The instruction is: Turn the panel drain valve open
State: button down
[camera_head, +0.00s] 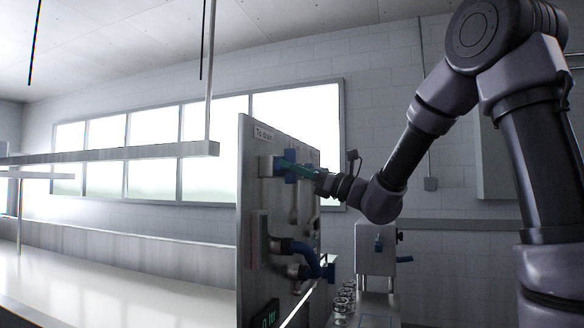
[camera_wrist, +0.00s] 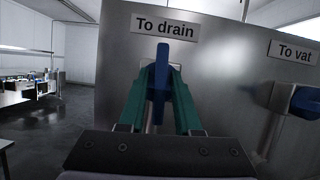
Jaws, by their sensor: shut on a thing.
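The steel panel (camera_head: 255,200) stands upright in the middle of the head view. The drain valve's blue handle (camera_wrist: 161,72) sits under the "To drain" label (camera_wrist: 165,27) in the wrist view, and its long side runs up and down there. My gripper (camera_wrist: 160,95) has green fingers, one on each side of this handle, and is shut on it. In the head view my gripper (camera_head: 303,171) reaches the panel from the right, just below the label, and partly hides the valve.
A second blue handle (camera_wrist: 304,100) is under the "To vat" label (camera_wrist: 294,52), to the right. Blue-handled fittings (camera_head: 300,252) stick out lower on the panel. A steel unit (camera_head: 376,250) stands behind it. A long pale counter (camera_head: 110,285) lies to the left.

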jog(key=shift+f+m, duration=0.1)
jog(key=shift+m, duration=0.6)
jog(key=c, duration=0.9)
grip_release()
jog(key=shift+o, duration=0.2)
jog(key=shift+d, duration=0.1)
jog(key=v, duration=1)
jog(key=shift+s+d, duration=0.2)
jog(key=shift+d, duration=0.05)
jog(key=shift+f, duration=0.1)
